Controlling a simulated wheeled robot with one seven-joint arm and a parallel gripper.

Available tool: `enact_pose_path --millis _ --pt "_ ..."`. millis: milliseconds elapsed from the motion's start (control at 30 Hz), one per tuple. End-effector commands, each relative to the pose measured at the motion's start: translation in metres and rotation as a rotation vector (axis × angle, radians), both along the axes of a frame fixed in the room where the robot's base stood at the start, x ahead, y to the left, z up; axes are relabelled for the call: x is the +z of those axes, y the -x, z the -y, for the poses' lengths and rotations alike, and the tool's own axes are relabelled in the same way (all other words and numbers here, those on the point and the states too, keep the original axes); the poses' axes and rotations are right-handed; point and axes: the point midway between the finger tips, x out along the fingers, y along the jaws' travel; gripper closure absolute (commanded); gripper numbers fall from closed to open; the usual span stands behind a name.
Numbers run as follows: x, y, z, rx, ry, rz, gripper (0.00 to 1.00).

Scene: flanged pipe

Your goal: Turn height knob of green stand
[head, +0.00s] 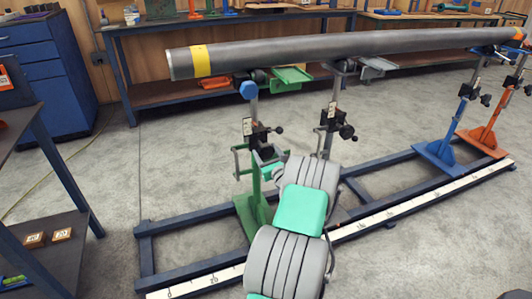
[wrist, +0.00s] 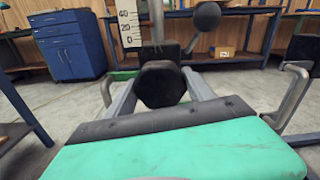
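The green stand (head: 253,209) is the nearest stand on the floor rail, under the left part of the pipe (head: 340,47). Its black clamp block (head: 258,135) sits on a grey post with a white scale, which also shows in the wrist view (wrist: 129,28). A dark six-sided knob (wrist: 160,84) faces the wrist camera below that scale. My gripper (head: 264,155) is at the clamp from the front. In the wrist view my gripper's fingers (wrist: 162,88) lie apart, one on each side of the knob; firm contact is not visible. The head view hides the knob.
A black ball-ended lever (wrist: 207,16) sticks out to the right above the knob. A second stand (head: 333,117) is close on the right, with blue (head: 440,150) and orange (head: 486,141) stands farther off. A workbench (head: 45,200) is at left.

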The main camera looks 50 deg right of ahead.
Motion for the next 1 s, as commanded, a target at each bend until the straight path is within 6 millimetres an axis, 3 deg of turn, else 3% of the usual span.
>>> enact_pose_path --millis 467,1000 --pt "-0.0002 -0.0001 -0.0004 0.001 0.0 0.0 0.78" --pt "-0.0012 -0.0006 -0.0005 0.002 0.133 -0.08 0.78"
